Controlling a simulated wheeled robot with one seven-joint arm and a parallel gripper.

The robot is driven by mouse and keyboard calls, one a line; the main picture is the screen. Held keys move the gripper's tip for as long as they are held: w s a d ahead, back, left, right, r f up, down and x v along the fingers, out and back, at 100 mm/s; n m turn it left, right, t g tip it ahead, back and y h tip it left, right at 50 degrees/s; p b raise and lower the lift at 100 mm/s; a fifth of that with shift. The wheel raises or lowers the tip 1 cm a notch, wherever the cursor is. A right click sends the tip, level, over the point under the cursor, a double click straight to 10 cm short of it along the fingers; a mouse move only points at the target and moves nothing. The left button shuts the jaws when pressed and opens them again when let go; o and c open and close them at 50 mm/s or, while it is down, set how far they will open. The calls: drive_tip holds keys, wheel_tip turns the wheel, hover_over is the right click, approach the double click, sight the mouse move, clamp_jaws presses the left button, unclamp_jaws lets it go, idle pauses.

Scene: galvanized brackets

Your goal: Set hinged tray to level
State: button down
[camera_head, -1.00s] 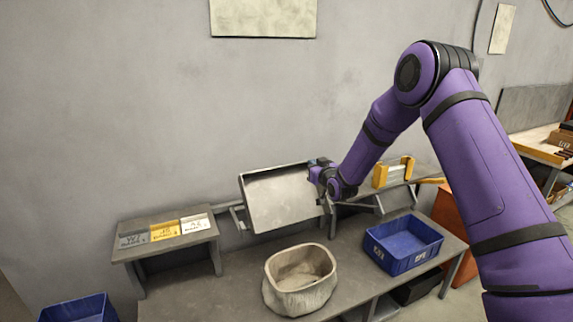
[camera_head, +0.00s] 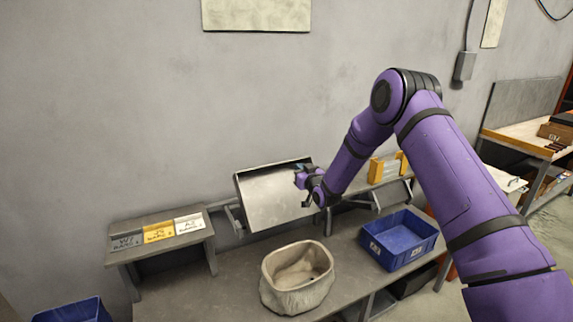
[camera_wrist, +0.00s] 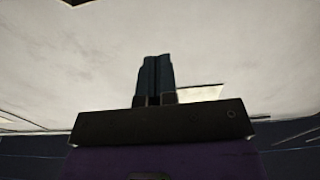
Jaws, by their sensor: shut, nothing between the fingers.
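The hinged tray (camera_head: 272,198) is a grey metal pan on a bracket at the back of the bench. It is tilted, with its inner face turned toward the head camera. My gripper (camera_head: 303,178) is at the tray's right side, near its upper right edge. In the head view I cannot tell whether it touches the tray. In the wrist view my gripper's fingers (camera_wrist: 155,76) are dark and closed together, with nothing between them. A pale surface fills most of that view behind them. My wrist hides part of the tray's right edge.
A pale rough basin (camera_head: 297,279) stands on the bench (camera_head: 232,262) in front of the tray. A blue bin (camera_head: 400,240) is to the right. A small riser with labelled cards (camera_head: 160,233) is at the left. A yellow-framed item (camera_head: 386,168) stands behind my wrist.

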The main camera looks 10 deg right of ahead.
drive_tip(key=f+x, duration=0.2)
drive_tip(key=x, duration=0.9)
drive_tip(key=shift+f, duration=0.3)
drive_tip(key=shift+w+a, duration=0.1)
drive_tip(key=shift+w, duration=0.05)
